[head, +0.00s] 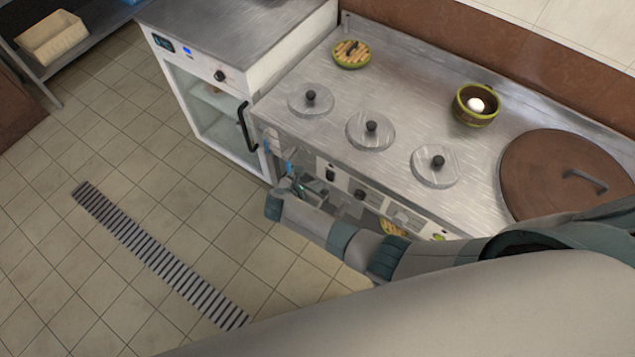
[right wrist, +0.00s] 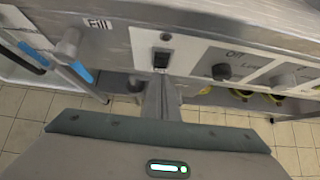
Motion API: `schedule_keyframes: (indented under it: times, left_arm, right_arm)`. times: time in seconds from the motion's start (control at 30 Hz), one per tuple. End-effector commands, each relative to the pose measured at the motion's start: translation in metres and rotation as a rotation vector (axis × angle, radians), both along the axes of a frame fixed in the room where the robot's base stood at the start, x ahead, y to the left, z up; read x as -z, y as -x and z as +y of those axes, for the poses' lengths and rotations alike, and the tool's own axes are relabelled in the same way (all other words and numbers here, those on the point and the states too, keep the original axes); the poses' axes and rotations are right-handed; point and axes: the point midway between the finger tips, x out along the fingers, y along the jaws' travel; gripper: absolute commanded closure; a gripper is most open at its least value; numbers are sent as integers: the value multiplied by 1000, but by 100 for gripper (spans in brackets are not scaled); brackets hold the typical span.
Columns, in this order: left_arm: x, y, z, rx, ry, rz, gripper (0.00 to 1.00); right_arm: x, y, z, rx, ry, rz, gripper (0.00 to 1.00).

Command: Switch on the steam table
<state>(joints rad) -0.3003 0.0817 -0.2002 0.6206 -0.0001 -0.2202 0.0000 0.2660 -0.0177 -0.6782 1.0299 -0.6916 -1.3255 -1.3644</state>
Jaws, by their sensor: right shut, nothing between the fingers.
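The steam table (head: 405,75) is a steel counter with three round knobbed lids set in its top. Its front panel carries a black rocker switch (head: 330,174) on a white plate, with knobs to the right. In the right wrist view the switch (right wrist: 161,60) is upright and centred, and a small round part sits above it. My right gripper (head: 297,186) is at the front panel. In the right wrist view its shut, empty fingers (right wrist: 161,84) point at the switch, with the tips just below it. I cannot tell whether they touch it. My left gripper is not in view.
A knob labelled "Fill" (right wrist: 68,43) and a blue-handled part (right wrist: 80,72) are left of the switch; a black control knob (right wrist: 221,71) is right. A white glass-fronted cabinet (head: 262,75) adjoins the table. A bowl (head: 462,116) and large brown lid (head: 540,165) stand on top.

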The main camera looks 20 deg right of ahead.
Motion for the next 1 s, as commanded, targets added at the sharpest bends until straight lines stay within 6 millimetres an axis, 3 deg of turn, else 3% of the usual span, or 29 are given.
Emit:
schedule_keyframes:
  times: [0.47,1.0]
  left_arm:
    - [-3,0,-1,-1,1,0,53]
    - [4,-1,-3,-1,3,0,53]
  right_arm:
    - [-20,14,15,0,-3,1,100]
    - [-69,42,51,0,-2,1,100]
